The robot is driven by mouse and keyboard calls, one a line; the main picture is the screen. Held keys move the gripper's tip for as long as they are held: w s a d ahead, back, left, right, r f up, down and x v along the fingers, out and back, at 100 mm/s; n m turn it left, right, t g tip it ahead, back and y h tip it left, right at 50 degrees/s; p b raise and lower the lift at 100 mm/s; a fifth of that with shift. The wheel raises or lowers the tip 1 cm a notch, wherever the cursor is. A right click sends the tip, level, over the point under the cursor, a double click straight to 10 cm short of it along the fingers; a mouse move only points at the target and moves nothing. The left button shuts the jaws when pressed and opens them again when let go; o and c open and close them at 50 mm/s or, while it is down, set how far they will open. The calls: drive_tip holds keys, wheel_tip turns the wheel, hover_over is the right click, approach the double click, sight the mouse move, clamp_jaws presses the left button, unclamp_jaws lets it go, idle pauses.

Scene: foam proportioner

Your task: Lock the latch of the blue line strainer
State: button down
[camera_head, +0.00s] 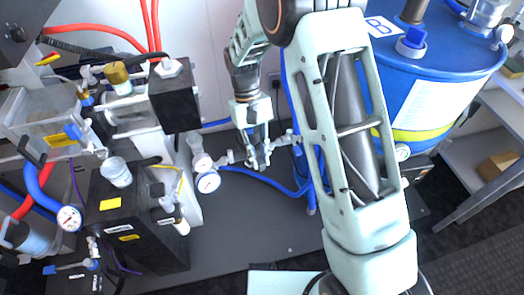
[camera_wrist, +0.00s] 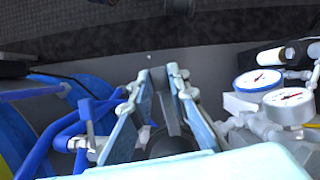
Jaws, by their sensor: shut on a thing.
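My gripper (camera_head: 259,160) points down among the pipe fittings in the middle of the head view, between the gauges and the blue drum. In the wrist view its two pale fingers (camera_wrist: 158,76) are closed around a dark grey part (camera_wrist: 159,84) and press on it from both sides. I cannot tell for sure whether this part is the strainer's latch. A silver fitting (camera_head: 283,139) on the blue line shows just right of the gripper. In the wrist view a silver fitting with a blue lever (camera_wrist: 86,130) sits left of the fingers. The strainer body is largely hidden by my gripper.
A blue drum (camera_head: 448,75) stands at the right. Pressure gauges (camera_head: 208,182) sit close to the left of my gripper and also show in the wrist view (camera_wrist: 290,97). Black pump units (camera_head: 140,215) stand further left. A blue hose (camera_head: 250,177) runs below the gripper.

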drive_tip(key=shift+s+a+m+y+p, duration=0.1)
drive_tip(key=shift+a+m+y+p, duration=0.25)
drive_tip(key=shift+m, duration=0.55)
drive_tip(key=c, duration=1.8)
unclamp_jaws()
drive_tip(key=shift+c, duration=0.2)
drive_tip(key=v, duration=1.2)
drive_tip(key=shift+d, duration=0.1)
